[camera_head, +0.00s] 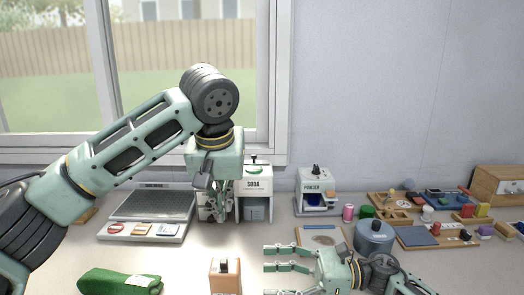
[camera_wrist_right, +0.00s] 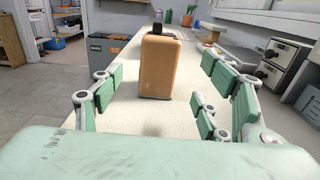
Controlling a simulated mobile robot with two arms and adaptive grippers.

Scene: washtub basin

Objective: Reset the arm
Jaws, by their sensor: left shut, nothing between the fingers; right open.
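My left gripper (camera_head: 215,212) hangs fingers down in front of the white SODA dispenser (camera_head: 254,185), above the counter. Its fingers are shut with nothing between them. My right gripper (camera_head: 268,268) lies low over the counter at the bottom, its fingers pointing left and spread open. A tan block with a black knob (camera_head: 225,275) stands upright just beyond those fingertips, with a small gap. In the right wrist view the block (camera_wrist_right: 160,68) stands ahead, centred between the open fingers (camera_wrist_right: 152,98), and nothing is held.
A grey-topped tray device (camera_head: 150,205) stands behind at left and a green cloth (camera_head: 118,281) lies at front left. A POWDER dispenser (camera_head: 316,192), a grey lidded pot (camera_head: 374,238) and boards with small items (camera_head: 430,236) fill the right side. The window is behind.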

